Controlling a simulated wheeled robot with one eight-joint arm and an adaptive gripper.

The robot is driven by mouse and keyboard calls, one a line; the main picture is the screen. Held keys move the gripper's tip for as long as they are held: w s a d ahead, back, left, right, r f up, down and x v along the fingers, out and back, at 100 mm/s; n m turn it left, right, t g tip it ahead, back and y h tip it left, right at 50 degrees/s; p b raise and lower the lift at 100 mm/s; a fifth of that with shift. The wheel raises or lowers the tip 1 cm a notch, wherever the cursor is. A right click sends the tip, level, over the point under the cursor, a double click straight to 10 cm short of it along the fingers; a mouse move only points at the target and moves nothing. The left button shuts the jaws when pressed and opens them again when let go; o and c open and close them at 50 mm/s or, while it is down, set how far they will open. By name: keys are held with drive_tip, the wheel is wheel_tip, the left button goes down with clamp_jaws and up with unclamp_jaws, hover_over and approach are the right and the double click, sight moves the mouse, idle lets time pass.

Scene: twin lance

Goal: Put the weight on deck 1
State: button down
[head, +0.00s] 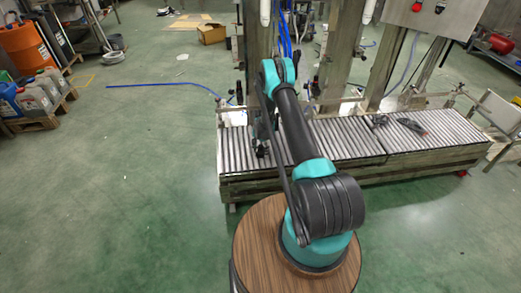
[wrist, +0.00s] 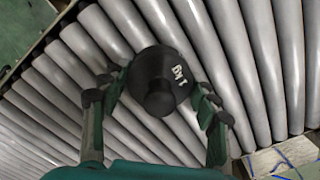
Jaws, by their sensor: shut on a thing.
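A round black weight (wrist: 158,82) with a knob and white "1 kg" lettering shows in the wrist view, over grey rollers. My gripper (wrist: 157,90) has its fingers closed on both sides of the weight. In the head view my gripper (head: 262,146) is low over the left part of the roller conveyor (head: 335,140), and the weight cannot be made out clearly there. I cannot tell whether the weight touches the rollers. No label shows which part is deck 1.
Dark tool-like objects (head: 411,126) lie on the right part of the conveyor. Upright metal posts (head: 342,50) and a control box (head: 432,12) stand behind it. Containers on a pallet (head: 38,98) are at far left. The green floor at left is mostly clear.

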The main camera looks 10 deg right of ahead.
drive_tip(key=shift+c, duration=2.2)
unclamp_jaws()
drive_tip(key=shift+f, duration=0.1)
